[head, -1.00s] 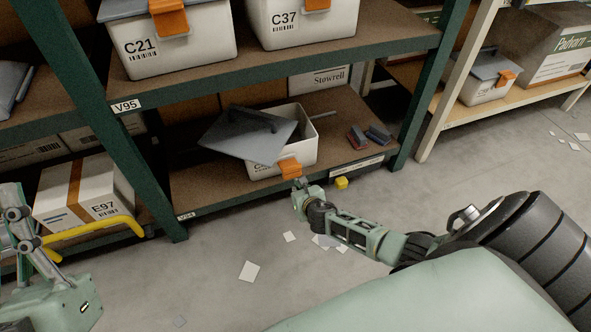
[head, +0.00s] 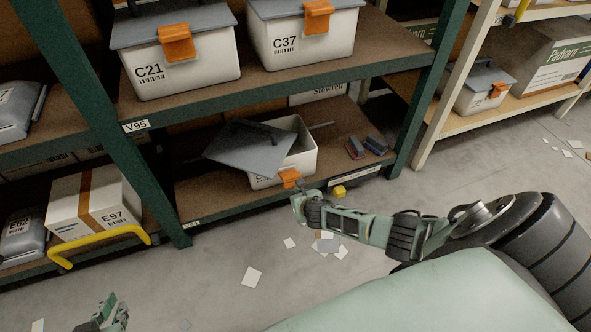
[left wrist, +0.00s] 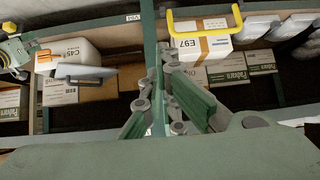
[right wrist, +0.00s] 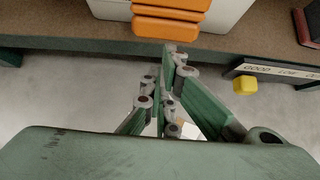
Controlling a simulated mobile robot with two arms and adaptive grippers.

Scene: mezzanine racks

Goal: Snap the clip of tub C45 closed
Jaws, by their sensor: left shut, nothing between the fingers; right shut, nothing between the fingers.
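Tub C45 (head: 307,150) is a white tub on the low shelf in the head view; its label C45 shows in the left wrist view (left wrist: 88,58). Its grey lid (head: 245,150) lies askew and tilted over the left of the tub, leaving the right part open. The orange clip (head: 290,177) is at the front of the tub and shows close up in the right wrist view (right wrist: 168,22). My right gripper (head: 298,200) is shut and empty, just below and in front of the clip; contact cannot be told. My left gripper (head: 115,312) is shut and empty at the lower left, away from the tub.
Tubs C21 (head: 205,65) and C37 (head: 335,38) stand on the shelf above. Box E97 (head: 85,205) and a yellow handle (head: 95,240) are at the left. A yellow block (head: 339,191) is at the shelf edge. Paper scraps (head: 252,276) lie on open floor.

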